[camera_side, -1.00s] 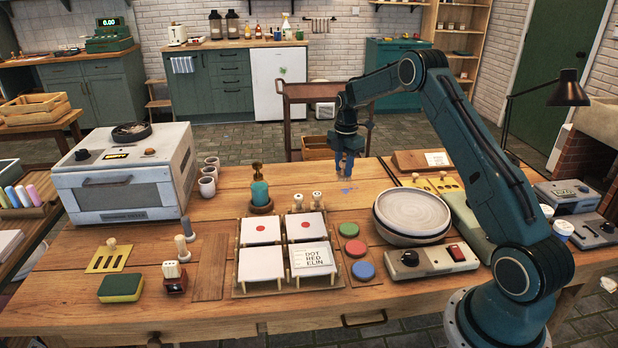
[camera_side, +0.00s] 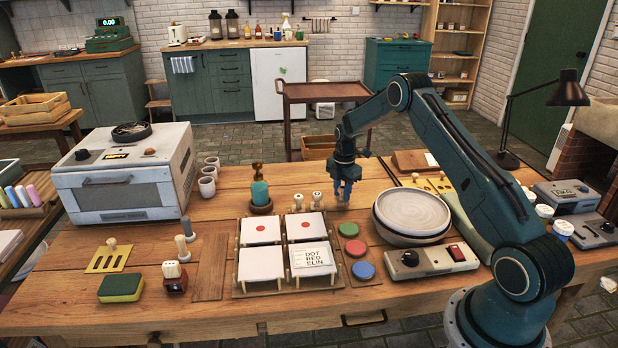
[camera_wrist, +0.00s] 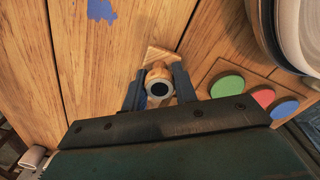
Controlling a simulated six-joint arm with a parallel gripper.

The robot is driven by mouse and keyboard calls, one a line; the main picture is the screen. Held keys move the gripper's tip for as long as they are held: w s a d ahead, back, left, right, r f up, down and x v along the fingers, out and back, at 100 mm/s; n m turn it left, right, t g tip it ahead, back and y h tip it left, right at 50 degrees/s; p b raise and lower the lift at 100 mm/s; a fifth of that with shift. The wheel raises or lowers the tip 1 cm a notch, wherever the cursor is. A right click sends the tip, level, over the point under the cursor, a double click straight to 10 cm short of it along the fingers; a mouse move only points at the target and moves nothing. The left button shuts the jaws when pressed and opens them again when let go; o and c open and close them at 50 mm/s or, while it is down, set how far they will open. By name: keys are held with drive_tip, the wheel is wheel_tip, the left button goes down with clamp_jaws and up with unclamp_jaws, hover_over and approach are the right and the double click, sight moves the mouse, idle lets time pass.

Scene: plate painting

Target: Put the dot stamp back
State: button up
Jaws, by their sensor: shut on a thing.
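My gripper (camera_wrist: 157,92) is shut on a small round stamp (camera_wrist: 158,74) with a wooden body and a dark round end facing the wrist camera. I take it for the dot stamp; its printing face is hidden. A square wooden piece (camera_wrist: 163,55) shows just beyond it; I cannot tell whether it is part of the stamp. In the side view my gripper (camera_side: 345,197) is over the table, behind the green pad and right of two small pale-topped stamps (camera_side: 298,202) (camera_side: 317,200). The held stamp is hard to make out there.
Green (camera_side: 347,230), red (camera_side: 356,248) and blue (camera_side: 364,270) pads lie in a wooden strip. White tiles (camera_side: 262,265) on a rack stand to their left, two with red dots. A stacked bowl (camera_side: 411,213) is to the right. A blue smear (camera_wrist: 102,10) marks the table.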

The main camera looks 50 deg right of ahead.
sight(342, 187)
drive_tip(key=shift+f, duration=0.45)
drive_tip(key=shift+f, duration=0.1)
drive_tip(key=o, duration=0.8)
wheel_tip(342, 187, up, 11)
drive_tip(key=shift+f, duration=0.1)
drive_tip(key=shift+r, duration=0.7)
